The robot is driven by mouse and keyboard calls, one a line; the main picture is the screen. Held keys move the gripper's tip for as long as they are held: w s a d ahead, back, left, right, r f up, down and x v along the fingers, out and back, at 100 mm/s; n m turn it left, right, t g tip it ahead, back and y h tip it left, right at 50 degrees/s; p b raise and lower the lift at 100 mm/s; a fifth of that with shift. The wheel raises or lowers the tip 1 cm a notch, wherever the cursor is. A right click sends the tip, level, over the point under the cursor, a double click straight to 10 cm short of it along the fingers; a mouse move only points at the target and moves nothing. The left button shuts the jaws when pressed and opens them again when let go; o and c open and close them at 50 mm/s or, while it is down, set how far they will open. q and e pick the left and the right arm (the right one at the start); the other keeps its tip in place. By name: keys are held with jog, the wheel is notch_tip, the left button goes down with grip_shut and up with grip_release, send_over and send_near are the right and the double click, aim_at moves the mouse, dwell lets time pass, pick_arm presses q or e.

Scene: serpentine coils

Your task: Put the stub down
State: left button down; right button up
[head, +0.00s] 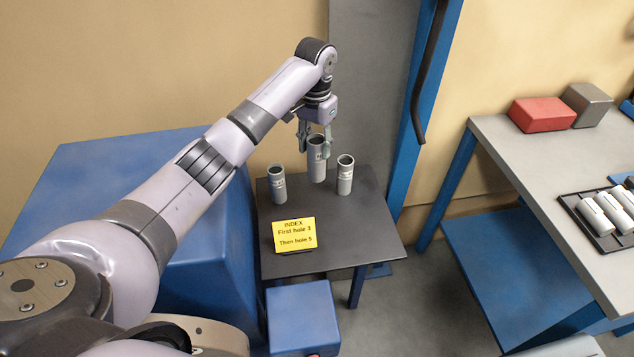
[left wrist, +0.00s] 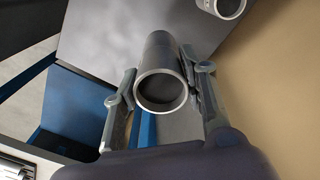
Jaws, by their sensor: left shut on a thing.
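My left gripper (head: 315,141) is shut on the stub (head: 316,167), a grey open-topped tube held upright between its two fingers. The stub is over the back part of a small dark table (head: 345,235); I cannot tell whether its base touches the top. In the left wrist view the stub (left wrist: 160,60) shows its open round mouth, with one finger on each side. Two similar grey tubes stand upright on the table, one to the left (head: 278,186) and one to the right (head: 345,176). My right gripper is not in view.
A yellow card (head: 294,234) reading "INDEX First hole 3 Then hole 5" stands near the table's front left. A blue post (head: 420,90) rises behind the right side. A grey bench (head: 530,160) with a red block (head: 542,114) and a tray of white cylinders is at right.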

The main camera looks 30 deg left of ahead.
aim_at(315, 158)
pick_arm(q)
notch_tip(315, 158, down, 4)
jog(key=shift+f+p, duration=0.25)
jog(key=shift+p, duration=0.15)
jog(key=f, duration=0.3)
jog(key=shift+w+a+f, duration=0.2)
jog(key=shift+f, duration=0.65)
notch_tip(315, 158, down, 4)
jog(key=shift+s+d+f+p, duration=0.1)
jog(key=shift+p, duration=0.3)
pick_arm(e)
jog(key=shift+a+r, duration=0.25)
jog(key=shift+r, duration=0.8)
pick_arm(q)
jog(key=c, duration=1.4)
grip_release()
jog(key=o, duration=0.4)
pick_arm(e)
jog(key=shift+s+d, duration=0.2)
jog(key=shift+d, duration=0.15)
